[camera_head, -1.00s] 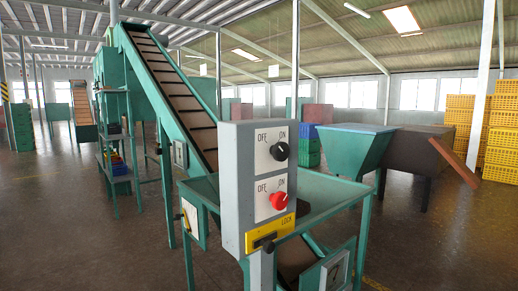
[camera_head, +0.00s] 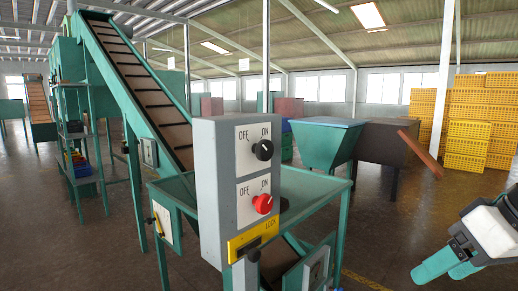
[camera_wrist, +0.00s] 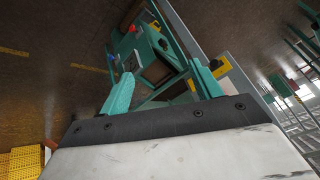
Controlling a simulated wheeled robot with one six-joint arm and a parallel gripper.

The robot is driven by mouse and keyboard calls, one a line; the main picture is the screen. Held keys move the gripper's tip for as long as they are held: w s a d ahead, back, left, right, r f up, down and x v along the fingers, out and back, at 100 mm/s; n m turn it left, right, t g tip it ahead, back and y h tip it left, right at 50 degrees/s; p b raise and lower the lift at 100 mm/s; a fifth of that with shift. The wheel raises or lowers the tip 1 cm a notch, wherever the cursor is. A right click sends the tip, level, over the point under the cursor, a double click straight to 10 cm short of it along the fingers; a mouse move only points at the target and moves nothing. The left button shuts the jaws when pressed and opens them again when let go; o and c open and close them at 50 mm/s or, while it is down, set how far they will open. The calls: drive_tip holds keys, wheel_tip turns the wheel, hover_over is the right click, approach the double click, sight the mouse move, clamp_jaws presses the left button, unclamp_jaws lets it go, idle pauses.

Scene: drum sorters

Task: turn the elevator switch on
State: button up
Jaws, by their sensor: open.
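A grey control box (camera_head: 220,205) stands in the middle of the head view, on the near side of the elevator. Its white panels read OFF and ON, with a black knob (camera_head: 264,150) above a red knob (camera_head: 263,204). A yellow LOCK plate (camera_head: 270,229) with a dark slot or latch is below them. I cannot tell for sure which way either knob points. My gripper (camera_head: 448,271) is at the lower right, open and empty, well apart from the box. Its spread teal fingers also show in the wrist view (camera_wrist: 160,88).
The inclined conveyor (camera_head: 150,80) rises behind the box to the upper left. A teal table frame (camera_head: 300,188) adjoins the box. A teal hopper (camera_head: 325,140), a brown bin (camera_head: 390,143) and stacked yellow crates (camera_head: 465,125) stand farther back. Open floor lies right of the box.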

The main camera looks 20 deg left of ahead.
sight(268, 150)
drive_tip(key=w+a+r+n+t+y, duration=0.1)
drive_tip(key=w+a+r+n+y, duration=0.2)
drive_tip(key=w+a+r, duration=0.6)
drive_tip(key=w+a+r+n+t+y, duration=0.15)
drive_tip(key=a+r+n+y, duration=0.25)
drive_tip(key=a, duration=1)
drive_tip(key=shift+g, duration=0.45)
drive_tip(key=x, duration=0.4)
drive_tip(key=r+x, duration=0.1)
drive_tip(key=x, duration=0.1)
drive_tip(key=shift+w+a+f, duration=0.1)
drive_tip(key=shift+w+a, duration=0.35)
drive_tip(key=shift+w, duration=0.1)
drive_tip(key=shift+w+a+f, duration=0.25)
drive_tip(key=shift+a, duration=0.25)
drive_tip(key=c, duration=1)
